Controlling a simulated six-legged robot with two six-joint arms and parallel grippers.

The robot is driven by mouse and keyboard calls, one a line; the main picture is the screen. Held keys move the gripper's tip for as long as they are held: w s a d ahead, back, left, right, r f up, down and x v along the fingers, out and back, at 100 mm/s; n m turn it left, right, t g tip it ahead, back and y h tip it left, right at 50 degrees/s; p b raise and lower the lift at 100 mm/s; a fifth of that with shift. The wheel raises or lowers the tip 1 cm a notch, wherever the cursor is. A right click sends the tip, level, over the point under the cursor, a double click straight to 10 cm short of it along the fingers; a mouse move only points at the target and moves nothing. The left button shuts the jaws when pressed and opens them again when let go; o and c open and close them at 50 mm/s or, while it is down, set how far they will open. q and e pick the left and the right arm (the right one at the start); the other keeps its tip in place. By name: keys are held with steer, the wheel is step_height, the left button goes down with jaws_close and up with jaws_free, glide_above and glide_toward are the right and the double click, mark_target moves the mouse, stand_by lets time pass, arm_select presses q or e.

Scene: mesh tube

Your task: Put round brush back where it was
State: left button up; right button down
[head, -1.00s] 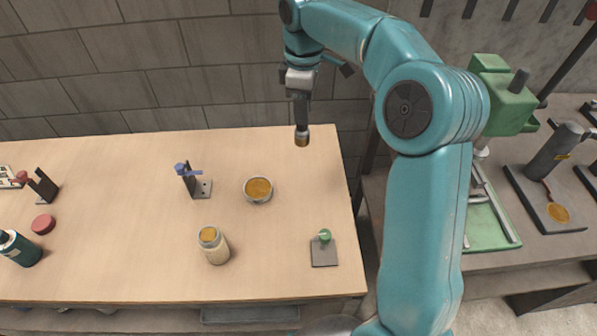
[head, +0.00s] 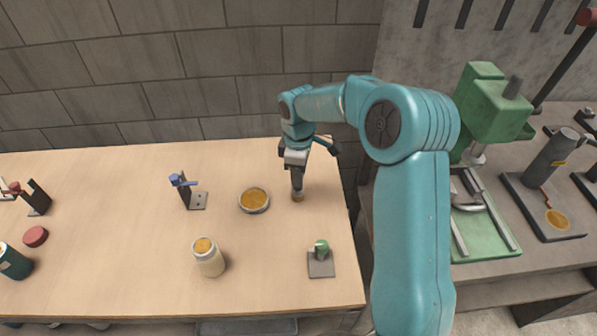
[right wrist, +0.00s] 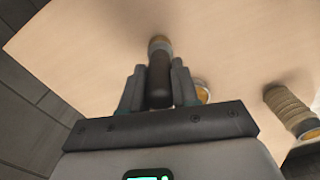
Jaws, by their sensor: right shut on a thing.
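My right gripper (head: 296,168) is shut on the round brush (head: 297,190), which has a dark handle and a brown tip. The brush points down, its tip low over the bare tabletop or touching it; I cannot tell which. In the right wrist view the brush (right wrist: 159,72) stands out between the two fingers of the right gripper (right wrist: 158,88). A bowl (head: 254,200) with orange-brown contents is just left of the brush. A small stand with a green top (head: 320,252) is in front of it, near the table's right edge. My left gripper is not in view.
The wooden table (head: 110,220) also holds a jar (head: 208,258), a blue-topped black stand (head: 186,190), a red disc (head: 35,236) and a dark green container (head: 13,262). A green machine (head: 494,105) stands on the right bench. The table's back right is clear.

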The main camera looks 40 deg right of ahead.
steer(key=shift+s, duration=0.1)
steer(key=shift+f, duration=0.15)
steer(key=c, duration=0.8)
jaws_free()
steer(key=shift+c, duration=0.2)
step_height(320, 180, up, 13)
steer(key=shift+f+p, duration=0.2)
steer(key=shift+p, duration=0.1)
steer(key=shift+f, duration=0.1)
